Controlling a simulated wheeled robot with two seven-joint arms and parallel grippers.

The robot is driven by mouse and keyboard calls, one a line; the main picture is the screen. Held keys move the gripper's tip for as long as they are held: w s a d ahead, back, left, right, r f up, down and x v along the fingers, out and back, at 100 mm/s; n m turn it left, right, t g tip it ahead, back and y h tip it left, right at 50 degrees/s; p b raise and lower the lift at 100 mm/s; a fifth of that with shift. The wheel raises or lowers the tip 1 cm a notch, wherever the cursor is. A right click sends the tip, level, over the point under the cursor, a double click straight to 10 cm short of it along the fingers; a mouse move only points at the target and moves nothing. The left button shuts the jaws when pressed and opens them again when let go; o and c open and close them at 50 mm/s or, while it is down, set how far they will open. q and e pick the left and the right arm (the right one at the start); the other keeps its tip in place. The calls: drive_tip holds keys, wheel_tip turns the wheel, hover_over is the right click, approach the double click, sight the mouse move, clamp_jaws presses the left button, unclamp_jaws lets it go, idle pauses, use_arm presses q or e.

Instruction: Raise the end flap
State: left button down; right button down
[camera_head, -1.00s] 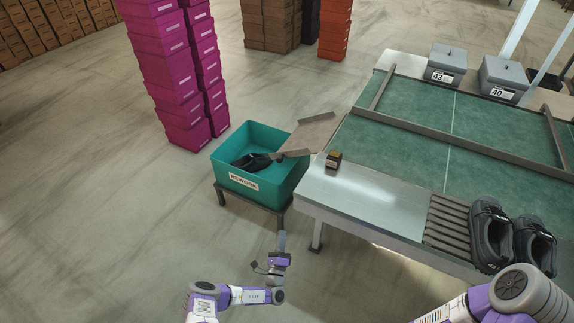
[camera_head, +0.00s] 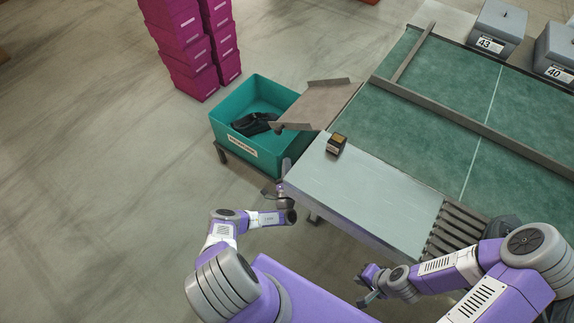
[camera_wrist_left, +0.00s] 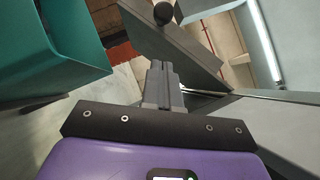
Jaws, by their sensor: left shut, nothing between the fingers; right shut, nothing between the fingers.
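The end flap (camera_head: 318,104) is a grey-brown panel with raised side rims at the left end of the green-topped table. It slopes down over the teal bin. In the left wrist view the flap (camera_wrist_left: 178,48) is close ahead, with a round black knob (camera_wrist_left: 163,13) at its edge. My left gripper (camera_head: 286,166) is shut and empty, beside the table's near left corner and below the flap. Its fingers (camera_wrist_left: 158,70) point toward the flap; whether they touch it I cannot tell. My right gripper (camera_head: 365,286) is shut and empty in front of the table.
The teal bin (camera_head: 227,107) holds a dark shoe (camera_head: 252,124) and stands on a low stand. A small black-and-yellow box (camera_head: 337,143) sits on the metal table end (camera_head: 370,190). Grey boxes (camera_head: 497,27) stand at the back right. Magenta stacks (camera_head: 190,60) stand behind the bin.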

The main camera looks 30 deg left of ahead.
use_arm(q)
drive_tip(key=w+a+r, duration=0.3)
drive_tip(key=w+a, duration=0.3)
drive_tip(key=shift+r, duration=0.4)
drive_tip(key=shift+a, duration=0.1)
